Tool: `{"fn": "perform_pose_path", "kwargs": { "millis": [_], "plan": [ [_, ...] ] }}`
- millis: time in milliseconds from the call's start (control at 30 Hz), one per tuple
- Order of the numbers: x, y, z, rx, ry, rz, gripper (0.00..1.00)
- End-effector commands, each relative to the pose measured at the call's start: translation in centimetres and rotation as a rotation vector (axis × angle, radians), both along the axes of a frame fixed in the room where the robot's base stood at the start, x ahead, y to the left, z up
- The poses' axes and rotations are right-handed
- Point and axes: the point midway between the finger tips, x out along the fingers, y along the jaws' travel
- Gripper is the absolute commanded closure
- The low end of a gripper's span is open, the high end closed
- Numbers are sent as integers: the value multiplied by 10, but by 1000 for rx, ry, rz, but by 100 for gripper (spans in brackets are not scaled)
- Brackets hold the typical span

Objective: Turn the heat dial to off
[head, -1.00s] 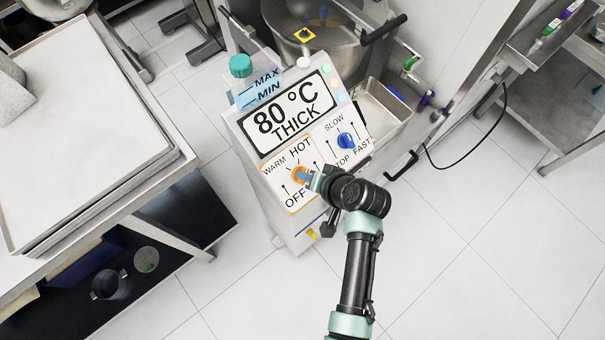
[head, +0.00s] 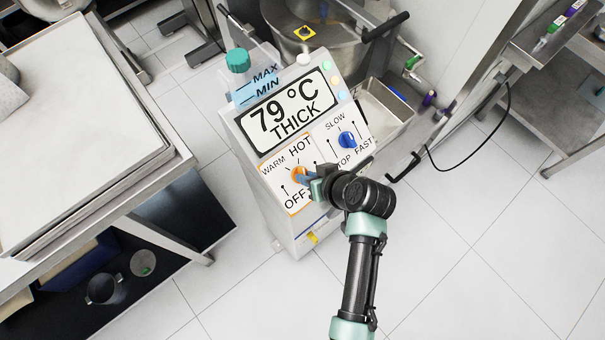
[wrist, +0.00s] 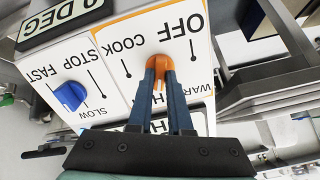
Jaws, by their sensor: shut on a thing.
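The orange heat dial (head: 297,174) is on the lower left of the mixer's control panel (head: 270,172), among the labels WARM, HOT and OFF. In the wrist view the heat dial (wrist: 158,61) also has a COOK label beside it. My gripper (head: 307,178) reaches the dial from the lower right. In the wrist view the two blue fingers of my gripper (wrist: 160,72) are closed on the dial. They cover much of it, so I cannot tell exactly which mark it points at. The display (head: 290,112) reads 79 °C and THICK.
A blue speed dial (head: 346,140), labelled SLOW, FAST and STOP, sits right of the heat dial. A clear tank with a green cap (head: 238,61) is behind the panel. A steel table with a tray (head: 90,130) stands at left. Floor in front is clear.

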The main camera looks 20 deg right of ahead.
Motion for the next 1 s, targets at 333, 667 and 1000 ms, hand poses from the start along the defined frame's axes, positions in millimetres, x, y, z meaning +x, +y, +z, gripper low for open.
{"fn": "perform_pose_path", "kwargs": {
  "millis": [333,667,1000],
  "plan": [
    [0,0,-1,-20,-8,25,100],
    [0,0,-1,-214,-80,278,100],
    [0,0,0,-238,-88,310,100]
  ]
}}
